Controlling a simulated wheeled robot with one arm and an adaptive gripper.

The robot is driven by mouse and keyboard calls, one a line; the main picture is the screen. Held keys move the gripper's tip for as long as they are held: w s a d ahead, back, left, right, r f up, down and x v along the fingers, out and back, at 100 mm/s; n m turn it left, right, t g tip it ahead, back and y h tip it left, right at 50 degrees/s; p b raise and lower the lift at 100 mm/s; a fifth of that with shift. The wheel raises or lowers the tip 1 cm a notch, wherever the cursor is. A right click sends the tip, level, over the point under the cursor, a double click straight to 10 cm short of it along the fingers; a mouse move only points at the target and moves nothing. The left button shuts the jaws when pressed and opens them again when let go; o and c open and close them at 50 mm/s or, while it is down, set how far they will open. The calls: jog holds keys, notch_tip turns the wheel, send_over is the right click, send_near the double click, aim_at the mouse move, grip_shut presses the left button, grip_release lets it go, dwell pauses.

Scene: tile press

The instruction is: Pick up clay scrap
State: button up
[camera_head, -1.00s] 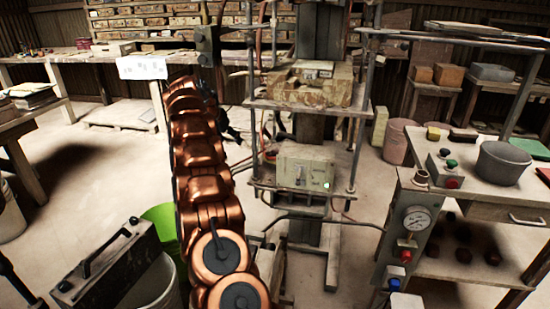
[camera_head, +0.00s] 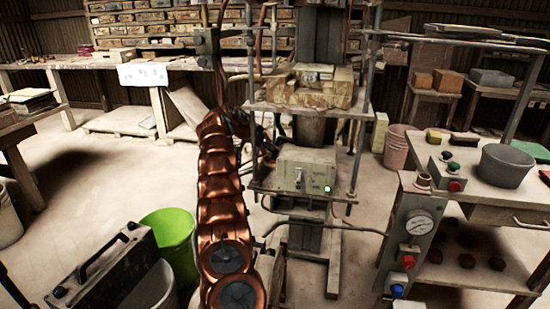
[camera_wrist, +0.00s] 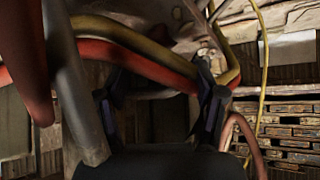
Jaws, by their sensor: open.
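I cannot pick out the clay scrap with certainty in either view. The tile press (camera_head: 312,90) stands in the middle of the head view, with a tan block on its upper plate and a pale control box (camera_head: 303,170) below. My copper arm reaches up to the press's left side. There my gripper is small, dark and partly hidden by the press's post. In the wrist view my gripper (camera_wrist: 160,105) has its two dark fingers apart, with nothing clearly between them. Red and yellow hoses (camera_wrist: 140,50) pass just in front of the fingers, and a grey post stands at the left.
A green bucket (camera_head: 170,232) and a dark case (camera_head: 105,270) stand left of my arm. A side table (camera_head: 480,210) with a grey bowl (camera_head: 505,165) and a gauge panel (camera_head: 410,235) are at the right. Floor is open at the left.

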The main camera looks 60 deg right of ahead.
aim_at(273, 157)
jog(key=x, duration=0.3)
jog(key=shift+s+a+f, duration=0.1)
jog(key=shift+a+f, duration=0.1)
jog(key=shift+f, duration=0.2)
jog(key=shift+d+f+p, duration=0.3)
jog(key=shift+d+f, duration=0.15)
jog(key=shift+d, duration=0.05)
jog(key=c, duration=1.2)
